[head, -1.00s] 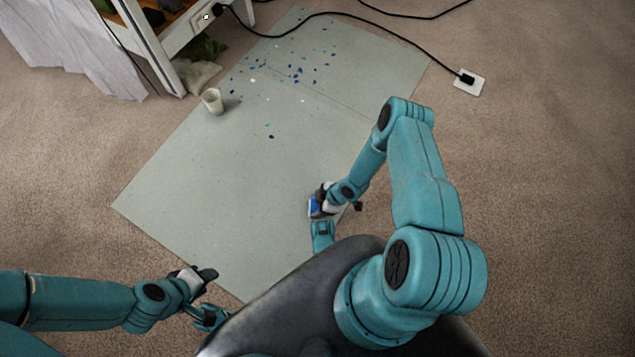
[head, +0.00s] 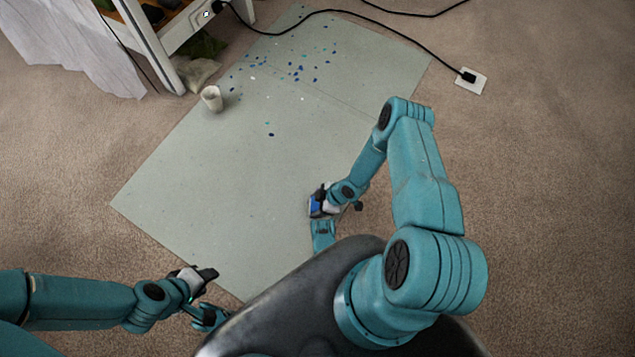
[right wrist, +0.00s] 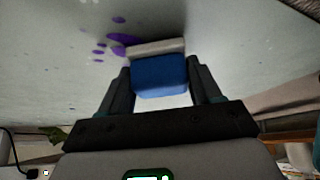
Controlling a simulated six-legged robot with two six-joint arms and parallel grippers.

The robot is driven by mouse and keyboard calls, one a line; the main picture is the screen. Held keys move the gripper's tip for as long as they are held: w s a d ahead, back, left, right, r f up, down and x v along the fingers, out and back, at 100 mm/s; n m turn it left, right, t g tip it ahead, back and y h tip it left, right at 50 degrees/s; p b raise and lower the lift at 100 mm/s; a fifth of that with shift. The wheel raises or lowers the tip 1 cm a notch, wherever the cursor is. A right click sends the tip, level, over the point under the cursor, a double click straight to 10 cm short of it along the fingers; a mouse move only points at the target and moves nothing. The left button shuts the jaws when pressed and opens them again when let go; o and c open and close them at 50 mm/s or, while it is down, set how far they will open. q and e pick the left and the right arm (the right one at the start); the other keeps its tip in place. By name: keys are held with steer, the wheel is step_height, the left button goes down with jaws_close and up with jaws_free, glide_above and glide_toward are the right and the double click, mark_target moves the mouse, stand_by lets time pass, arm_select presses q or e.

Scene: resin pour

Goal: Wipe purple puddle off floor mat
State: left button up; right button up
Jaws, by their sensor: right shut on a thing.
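My right gripper (head: 316,205) is low over the near right part of the pale grey floor mat (head: 200,200). It is shut on a blue block with a pale layer, like a sponge (right wrist: 160,75), which shows between both fingers in the right wrist view. The purple puddle (right wrist: 124,39) shows in the right wrist view as a blot with several smaller spots, right beside the sponge's pale edge. I cannot tell if the sponge touches it. The puddle does not show in the head view. My left gripper (head: 207,275) is at the mat's near left edge; its jaws are unclear.
A white cup (head: 211,98) stands on the mat's far left part. Several blue and teal specks (head: 298,70) lie on the far part. A white table (head: 190,35) stands at the back left. A black cable (head: 340,14) crosses the mat's far end to a floor socket (head: 470,82).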

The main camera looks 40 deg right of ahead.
steer(key=shift+f+b, duration=0.55)
steer(key=shift+f, duration=0.1)
